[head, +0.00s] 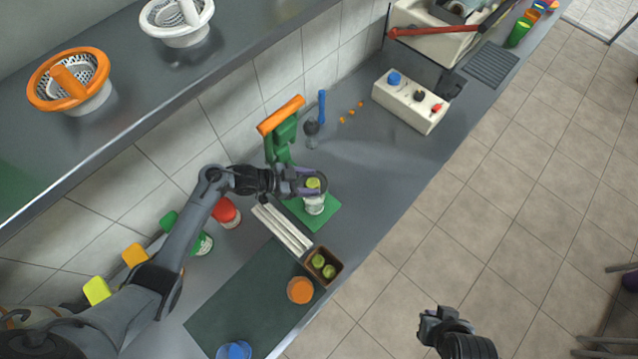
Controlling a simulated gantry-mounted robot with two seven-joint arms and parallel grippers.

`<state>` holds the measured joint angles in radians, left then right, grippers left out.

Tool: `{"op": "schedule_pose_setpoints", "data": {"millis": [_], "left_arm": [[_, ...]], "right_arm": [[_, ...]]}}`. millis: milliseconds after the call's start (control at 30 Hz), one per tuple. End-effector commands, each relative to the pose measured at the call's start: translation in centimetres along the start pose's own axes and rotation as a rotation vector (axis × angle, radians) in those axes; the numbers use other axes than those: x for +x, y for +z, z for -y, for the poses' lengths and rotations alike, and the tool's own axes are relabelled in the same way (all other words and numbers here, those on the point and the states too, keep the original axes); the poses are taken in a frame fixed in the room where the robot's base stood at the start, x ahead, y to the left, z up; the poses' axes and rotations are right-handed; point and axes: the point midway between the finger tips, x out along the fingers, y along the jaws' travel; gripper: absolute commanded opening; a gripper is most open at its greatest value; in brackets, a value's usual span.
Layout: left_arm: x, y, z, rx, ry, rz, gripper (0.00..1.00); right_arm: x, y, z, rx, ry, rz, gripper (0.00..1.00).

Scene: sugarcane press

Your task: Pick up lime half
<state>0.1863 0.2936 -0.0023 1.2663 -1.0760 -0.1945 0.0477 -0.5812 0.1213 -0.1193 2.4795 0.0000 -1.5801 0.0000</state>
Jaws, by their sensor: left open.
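In the head view, a green lime half (313,183) sits on top of a small white holder (313,205) on a green mat (327,219). My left gripper (311,182) is open with its fingers around or right beside that lime half; I cannot tell whether they touch it. More green lime pieces (323,266) lie in a small brown box (337,271) nearer the counter's front edge. My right gripper (430,321) is off the counter above the floor, and its finger state is unclear.
A green press with an orange handle (281,116) stands just behind my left gripper. White bars (282,229), an orange cup (300,291) and a blue cup (234,350) are nearby. A control box (410,103) stands further right, with clear counter before it.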

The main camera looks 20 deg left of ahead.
Motion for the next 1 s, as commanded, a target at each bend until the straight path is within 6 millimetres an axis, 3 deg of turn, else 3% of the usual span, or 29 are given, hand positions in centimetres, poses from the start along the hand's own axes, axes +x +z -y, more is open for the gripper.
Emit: {"op": "schedule_pose_setpoints", "data": {"millis": [233, 500, 567, 1000], "left_arm": [[0.02, 0.01, 0.03, 0.000, -0.001, 0.000, 0.59], [0.03, 0.03, 0.01, 0.000, 0.000, 0.001, 0.18], [0.03, 0.02, 0.01, 0.000, 0.000, 0.000, 0.13], [-0.42, -0.81, 0.04, 0.002, 0.000, 0.000, 0.13]], "right_arm": [[0.04, 0.01, -0.04, -0.002, 0.001, 0.000, 0.00], [0.03, 0.00, -0.01, -0.002, 0.001, -0.001, 0.00], [0.03, -0.01, 0.01, -0.001, 0.000, -0.001, 0.00], [0.04, -0.06, 0.15, 0.004, -0.004, -0.002, 0.00]]}}
